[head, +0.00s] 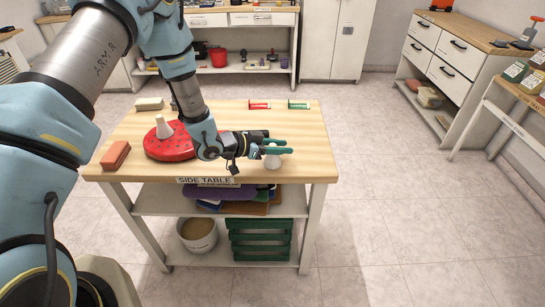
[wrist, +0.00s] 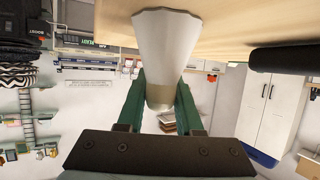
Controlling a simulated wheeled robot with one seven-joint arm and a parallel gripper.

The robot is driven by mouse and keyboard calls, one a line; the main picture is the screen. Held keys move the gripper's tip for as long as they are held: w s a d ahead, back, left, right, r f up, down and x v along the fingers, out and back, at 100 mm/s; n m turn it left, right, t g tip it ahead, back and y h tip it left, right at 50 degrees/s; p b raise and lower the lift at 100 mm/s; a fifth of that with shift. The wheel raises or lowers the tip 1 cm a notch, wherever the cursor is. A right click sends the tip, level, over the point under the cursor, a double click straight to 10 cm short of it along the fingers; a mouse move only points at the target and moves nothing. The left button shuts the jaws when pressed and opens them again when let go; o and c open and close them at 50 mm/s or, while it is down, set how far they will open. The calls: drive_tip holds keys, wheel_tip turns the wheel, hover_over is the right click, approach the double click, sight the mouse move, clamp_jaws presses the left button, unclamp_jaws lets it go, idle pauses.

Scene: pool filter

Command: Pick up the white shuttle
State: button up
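The white shuttle (head: 273,162) stands at the right front of the wooden side table (head: 225,112), its wide end down on the tabletop. In the wrist view, which shows the room upside down, the shuttle (wrist: 167,48) flares up to the table surface. Its narrow end lies between the green fingers of my gripper (wrist: 161,92). In the head view my gripper (head: 278,147) reaches in level from the left, and a finger covers part of the shuttle. The fingers look close to its sides, but I cannot tell whether they press on it.
A red disc (head: 157,148) with a white cone (head: 164,128) lies left of my gripper. A brown-red block (head: 115,155), a pale block (head: 149,104), a red item (head: 260,105) and a green item (head: 299,105) are also on the table. The table's right front edge is near the shuttle.

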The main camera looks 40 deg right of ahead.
clamp_jaws()
idle(0.3)
